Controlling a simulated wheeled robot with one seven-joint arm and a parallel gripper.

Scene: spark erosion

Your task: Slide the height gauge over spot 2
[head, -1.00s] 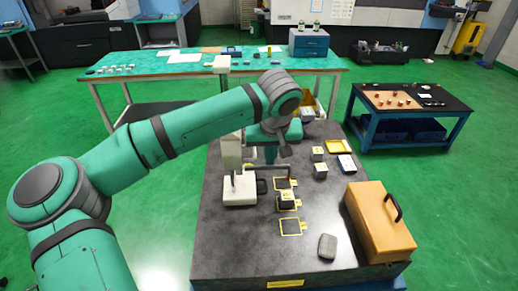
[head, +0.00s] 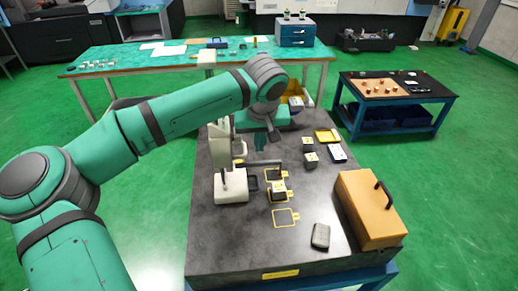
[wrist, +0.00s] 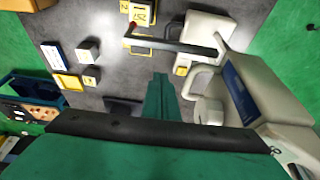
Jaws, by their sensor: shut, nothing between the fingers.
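The height gauge has a pale column (head: 221,145) and a cream base (head: 231,186) on the left of the dark granite plate. Its dark measuring arm reaches right toward the yellow-outlined spots; in the wrist view the arm (wrist: 180,46) ends in a red tip. A small pale block (head: 278,191) stands on the middle outlined spot; the wrist view shows a yellow "2" label (wrist: 124,6) beside it. My gripper (head: 261,149) is shut and empty, pointing down behind the measuring arm. In the wrist view its teal fingers (wrist: 159,85) are together, apart from the gauge.
An orange case (head: 367,212) and a grey rounded object (head: 321,235) sit at the plate's front right. Small blocks (head: 310,158), a yellow tray (head: 327,136) and a white-blue box (head: 337,153) are at the back right. The front outlined spot (head: 285,217) is bare.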

